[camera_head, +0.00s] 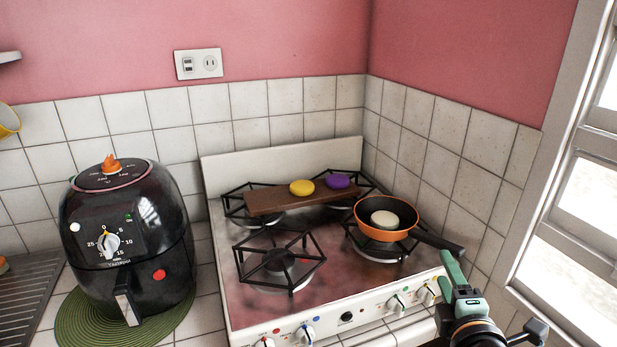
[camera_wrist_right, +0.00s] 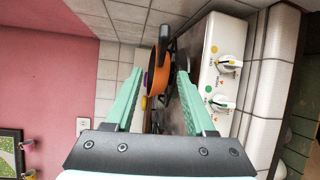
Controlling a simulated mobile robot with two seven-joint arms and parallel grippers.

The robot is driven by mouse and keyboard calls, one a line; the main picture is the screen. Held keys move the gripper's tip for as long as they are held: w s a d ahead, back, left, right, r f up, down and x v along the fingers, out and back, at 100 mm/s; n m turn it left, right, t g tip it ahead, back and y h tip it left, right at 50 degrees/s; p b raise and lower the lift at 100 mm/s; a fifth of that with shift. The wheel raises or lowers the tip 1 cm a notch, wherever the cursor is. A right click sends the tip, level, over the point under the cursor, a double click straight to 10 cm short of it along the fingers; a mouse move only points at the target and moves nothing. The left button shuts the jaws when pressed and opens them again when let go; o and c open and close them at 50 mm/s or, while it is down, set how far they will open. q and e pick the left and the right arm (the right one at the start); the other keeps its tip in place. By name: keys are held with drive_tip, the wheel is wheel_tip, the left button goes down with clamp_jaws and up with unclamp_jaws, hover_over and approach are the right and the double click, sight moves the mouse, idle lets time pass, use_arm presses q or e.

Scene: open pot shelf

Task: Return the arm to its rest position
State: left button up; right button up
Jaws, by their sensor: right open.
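My right gripper (camera_head: 452,268) shows at the lower right of the head view, in front of the stove's right front corner. Its green fingers also show in the right wrist view (camera_wrist_right: 160,76), spread apart and open with nothing held between them. The orange pan (camera_head: 371,229) stands on the stove's right side with a pale round piece (camera_head: 385,219) in it. Its dark handle (camera_head: 437,241) points right, towards my gripper. In the wrist view the pan (camera_wrist_right: 159,75) lies beyond the fingers. My left gripper is not in view.
A brown board (camera_head: 264,202) with a yellow piece (camera_head: 302,187) and a purple piece (camera_head: 338,181) lies across the rear burners. The front left burner (camera_head: 278,262) is bare. A black air fryer (camera_head: 126,235) stands left on a green mat (camera_head: 75,318). A window (camera_head: 570,190) borders the right.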

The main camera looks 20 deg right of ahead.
drive_tip(key=s+a+f+m+g+y, duration=0.1)
drive_tip(key=a+f+m+g+y, duration=0.2)
drive_tip(key=f, duration=0.7)
drive_tip(key=s+a+f+m+y, duration=0.2)
drive_tip(key=a+f, duration=0.3)
drive_tip(key=f, duration=0.5)
drive_tip(key=s+a+f+m+g+y, duration=0.3)
drive_tip(key=s+a+f+m, duration=0.4)
drive_tip(key=f, duration=0.7)
drive_tip(key=s+a, duration=0.2)
drive_tip(key=a, duration=0.1)
drive_tip(key=shift+s+m+y, duration=0.4)
